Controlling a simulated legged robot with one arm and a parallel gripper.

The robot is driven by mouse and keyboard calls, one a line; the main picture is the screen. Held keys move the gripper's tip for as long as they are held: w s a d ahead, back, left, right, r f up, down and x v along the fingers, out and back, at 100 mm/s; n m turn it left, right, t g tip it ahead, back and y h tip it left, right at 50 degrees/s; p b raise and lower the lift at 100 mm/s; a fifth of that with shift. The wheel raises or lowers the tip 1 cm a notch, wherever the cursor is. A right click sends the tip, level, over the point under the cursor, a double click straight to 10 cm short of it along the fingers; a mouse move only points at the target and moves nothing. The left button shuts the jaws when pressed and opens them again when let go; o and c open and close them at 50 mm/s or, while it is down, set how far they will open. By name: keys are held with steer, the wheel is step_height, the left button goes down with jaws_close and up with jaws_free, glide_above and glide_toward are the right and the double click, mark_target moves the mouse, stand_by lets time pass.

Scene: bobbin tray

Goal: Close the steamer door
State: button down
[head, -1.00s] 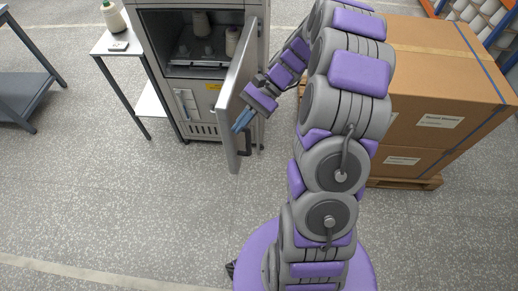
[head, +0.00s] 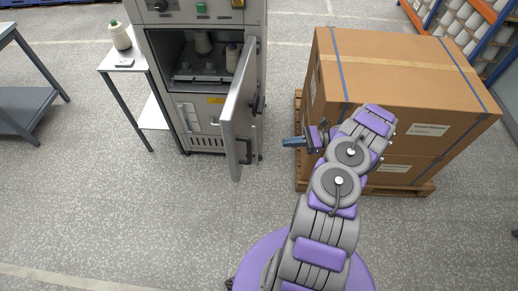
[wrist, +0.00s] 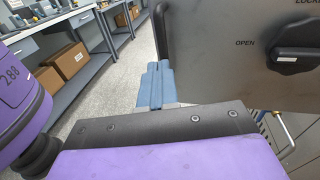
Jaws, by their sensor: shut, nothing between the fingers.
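The steamer (head: 208,142) is a grey cabinet at the upper left of the head view. Its door (head: 238,115) stands open, hinged on the right side and swung out toward me. Inside the chamber a tray (head: 204,78) holds cream bobbins (head: 203,42). My gripper (head: 287,142) is shut and empty, with blue fingers, to the right of the door and apart from it in the head view. In the wrist view the shut fingers (wrist: 154,86) show beside the door's outer face (wrist: 225,60), which carries a black knob (wrist: 295,50) and the word OPEN.
Strapped cardboard boxes (head: 395,95) on a pallet (head: 420,188) stand close to my arm's right. The floor in front of the door is clear.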

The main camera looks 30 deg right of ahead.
steer(key=w+a+f+m+t+b, duration=0.1)
steer(key=w+a, duration=0.3)
steer(key=a, duration=0.6)
steer(key=shift+w+f, duration=0.4)
steer(key=shift+f, duration=0.25)
steer(key=shift+w+a+t, duration=0.1)
steer(key=shift+a+t, duration=0.15)
steer(key=shift+t, duration=0.05)
